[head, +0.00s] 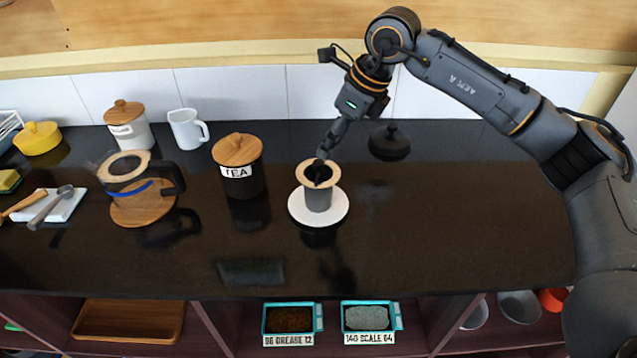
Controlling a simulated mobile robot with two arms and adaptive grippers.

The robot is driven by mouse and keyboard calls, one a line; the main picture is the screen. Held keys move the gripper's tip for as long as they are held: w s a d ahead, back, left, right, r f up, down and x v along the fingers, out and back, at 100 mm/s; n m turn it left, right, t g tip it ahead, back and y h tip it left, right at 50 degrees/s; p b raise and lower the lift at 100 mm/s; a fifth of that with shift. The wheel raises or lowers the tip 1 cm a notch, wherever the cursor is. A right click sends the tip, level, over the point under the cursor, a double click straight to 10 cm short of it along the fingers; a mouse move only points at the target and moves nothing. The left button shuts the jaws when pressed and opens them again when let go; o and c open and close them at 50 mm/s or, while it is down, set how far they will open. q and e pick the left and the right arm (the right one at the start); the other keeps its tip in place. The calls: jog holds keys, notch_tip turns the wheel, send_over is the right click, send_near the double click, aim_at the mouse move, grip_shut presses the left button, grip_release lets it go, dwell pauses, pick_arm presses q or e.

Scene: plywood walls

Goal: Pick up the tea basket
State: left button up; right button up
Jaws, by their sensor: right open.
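The tea basket (318,197) is a grey cylinder with a wide tan rim and an open top. It stands upright on a round white saucer (297,211) near the middle of the dark counter. My right gripper (321,164) reaches down from above, with its fingertips at the basket's opening. The jaws are open; a finger seems to be inside or just over the mouth, and I cannot tell whether it touches the wall. My left gripper is not in view.
A black canister labelled TEA (240,185) with a wooden lid stands left of the saucer. A glass teapot (128,170) sits on a round wooden board (143,208). A black lid (389,142) lies behind right. The counter's right side is clear.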

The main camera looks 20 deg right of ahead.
aim_at(318, 161)
jog(key=x, duration=0.2)
jog(key=p+x, duration=0.1)
jog(key=x, duration=0.1)
jog(key=shift+a+f, duration=0.1)
jog(key=shift+a, duration=0.25)
jog(key=shift+w+f, duration=0.1)
jog(key=shift+f, duration=0.05)
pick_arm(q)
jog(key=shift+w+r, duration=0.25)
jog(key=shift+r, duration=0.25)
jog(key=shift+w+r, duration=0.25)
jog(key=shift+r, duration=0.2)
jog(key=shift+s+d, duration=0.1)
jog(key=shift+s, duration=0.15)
pick_arm(e)
grip_shut()
